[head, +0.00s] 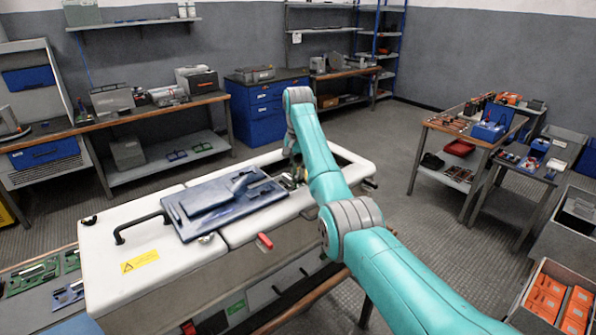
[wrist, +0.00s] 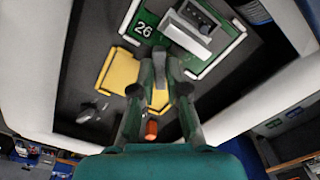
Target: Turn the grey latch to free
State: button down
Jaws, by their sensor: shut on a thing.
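My gripper (wrist: 159,62) reaches down into an open, dark compartment in the white cabinet (wrist: 30,70). Its fingers are closed together on a small grey piece, which I take to be the grey latch (wrist: 159,56). A yellow plate (wrist: 159,98) shows between the fingers. Just beyond the fingertips is a green board (wrist: 150,17) marked 26, bearing a grey block (wrist: 188,32). In the head view my gripper (head: 296,172) is partly hidden behind my arm, at the opening in the cabinet (head: 150,240).
Another yellow plate (wrist: 118,72) and a loose-looking grey part (wrist: 92,112) are left of the gripper. The compartment's white rim surrounds it closely. A blue panel (head: 180,222) lies on the cabinet lid, left of my arm. Open floor (head: 400,225) is at right.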

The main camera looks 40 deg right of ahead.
jog(key=shift+n, duration=0.3)
jog(key=n, duration=1)
jog(key=shift+n, duration=0.4)
jog(key=c, duration=1.2)
grip_release()
jog(key=shift+m, duration=0.3)
